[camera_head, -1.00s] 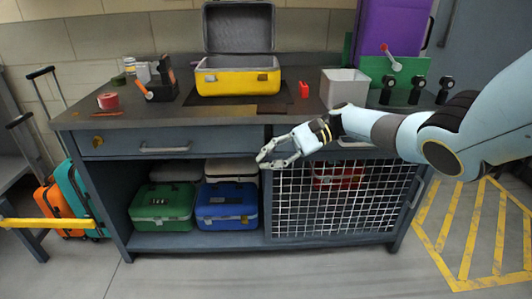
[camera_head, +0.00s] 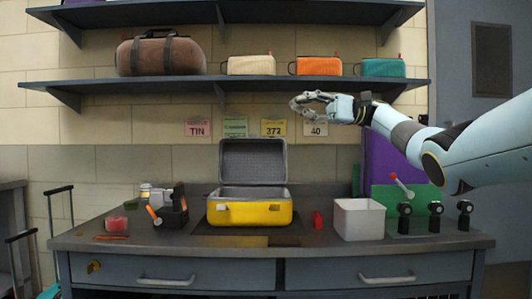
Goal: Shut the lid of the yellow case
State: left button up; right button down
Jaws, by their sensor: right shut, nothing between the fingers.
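The yellow case (camera_head: 250,212) stands on the workbench, left of the picture's middle. Its grey lid (camera_head: 253,161) is open and stands upright at the back, showing the dark lining. The case's inside is seen only at a shallow angle. My right gripper (camera_head: 297,105) is shut and empty. It appears in the picture above and right of the open lid, in front of the wall with labels, and does not touch the case. My left gripper is not in view.
The workbench (camera_head: 150,243) carries a white bin (camera_head: 359,218) and a red object (camera_head: 318,220) right of the case. A green board (camera_head: 410,200) with black knobs stands farther right. A black tool holder (camera_head: 172,208) is on the left. Shelves (camera_head: 330,83) hang above.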

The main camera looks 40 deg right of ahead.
aim_at(253, 161)
jog(key=i+l, duration=1)
jog(key=l, duration=0.25)
jog(key=i+l, duration=0.5)
jog(key=l, duration=0.1)
